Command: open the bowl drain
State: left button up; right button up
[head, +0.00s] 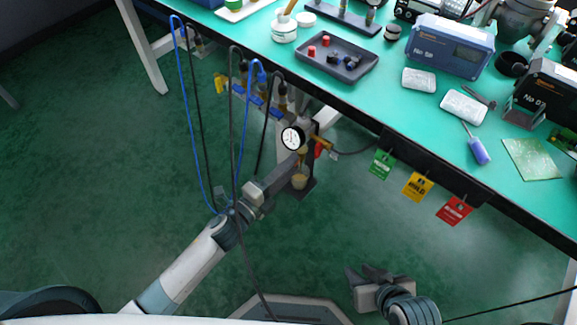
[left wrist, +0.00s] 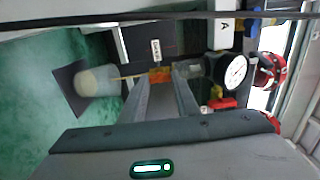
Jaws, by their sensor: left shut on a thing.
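My left gripper (head: 296,160) reaches under the table edge, just below the round white pressure gauge (head: 293,138). In the left wrist view its fingertips (left wrist: 160,82) are shut on a small orange drain piece (left wrist: 158,74), beside the dark body that carries the gauge (left wrist: 235,72). The bowl is hard to make out. A translucent cup (left wrist: 97,80) stands in line with the drain piece, apart from the fingers; in the head view the cup (head: 299,182) is below the gripper. My right gripper (head: 372,275) is open and empty, low over the floor.
Blue and black hoses (head: 187,110) hang left of the gauge, some close to my left arm. Red knobs show near the gauge. Green, yellow and red tags (head: 418,186) hang from the table edge. The green table (head: 400,120) holds trays and instruments. Floor between the arms is clear.

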dwell(0.4)
pick_arm(q)
jog(key=o, duration=1)
jog(key=shift+o, duration=0.2)
jog(key=shift+s+a, duration=0.1)
jog(key=v, duration=1.7)
jog(key=shift+b, duration=0.3)
pick_arm(e)
jog(key=shift+w+a+r, duration=0.1)
jog(key=shift+a+r, duration=0.05)
jog(key=shift+a, duration=0.25)
